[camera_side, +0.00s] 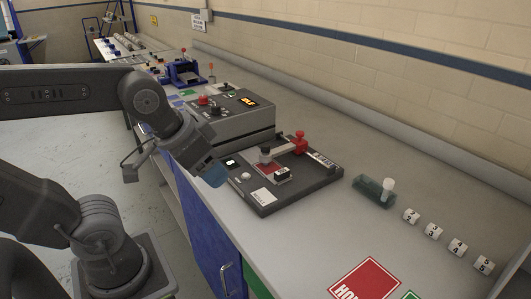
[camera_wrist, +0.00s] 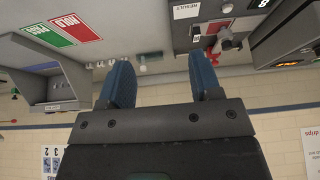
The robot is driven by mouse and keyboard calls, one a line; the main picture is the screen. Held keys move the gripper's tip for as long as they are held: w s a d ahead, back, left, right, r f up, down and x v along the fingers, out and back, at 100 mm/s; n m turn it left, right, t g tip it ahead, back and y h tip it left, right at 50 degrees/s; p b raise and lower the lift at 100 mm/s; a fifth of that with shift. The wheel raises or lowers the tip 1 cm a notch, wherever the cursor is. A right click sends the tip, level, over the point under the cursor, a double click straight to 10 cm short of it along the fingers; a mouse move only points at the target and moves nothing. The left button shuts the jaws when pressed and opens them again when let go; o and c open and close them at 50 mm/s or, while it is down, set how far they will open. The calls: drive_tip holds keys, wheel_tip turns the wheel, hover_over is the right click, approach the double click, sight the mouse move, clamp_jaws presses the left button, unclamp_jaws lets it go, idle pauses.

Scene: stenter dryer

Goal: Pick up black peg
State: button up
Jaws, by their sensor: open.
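No separate black peg can be picked out with certainty. A small dark-topped upright piece (camera_side: 265,155) stands on the dark test fixture (camera_side: 305,190), beside a red-knobbed clamp (camera_side: 299,142); I cannot tell whether it is the peg. A green holder (camera_side: 370,192) to the right has a white cylinder (camera_side: 387,187) at its right end. My gripper (camera_side: 211,173) is just left of the fixture, apart from the dark-topped piece. In the wrist view my gripper (camera_wrist: 163,78) has its two blue fingers spread with nothing between them.
A grey control box (camera_side: 232,120) with an orange display stands behind the fixture. Several white numbered cubes (camera_side: 434,230) lie right of the green holder. A red HOLD sign (camera_side: 365,281) lies near the front. The worktop between fixture and sign is clear.

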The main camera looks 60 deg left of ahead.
drive_tip(key=w+a+r+n+g+y, duration=0.1)
drive_tip(key=w+a+n, duration=0.15)
drive_tip(key=w, duration=0.35)
drive_tip(key=w+a+r+n+y, duration=0.1)
drive_tip(key=w+a+r+n, duration=0.15)
drive_tip(key=w, duration=0.25)
drive_tip(key=n+g+y, duration=0.1)
drive_tip(key=n, duration=0.2)
approach(266, 145)
drive_tip(key=shift+n, duration=0.4)
drive_tip(key=shift+x, duration=4.65)
drive_tip(key=shift+a, duration=0.1)
drive_tip(key=c, duration=1)
drive_tip(key=shift+r, duration=0.1)
drive_tip(key=shift+c, duration=0.2)
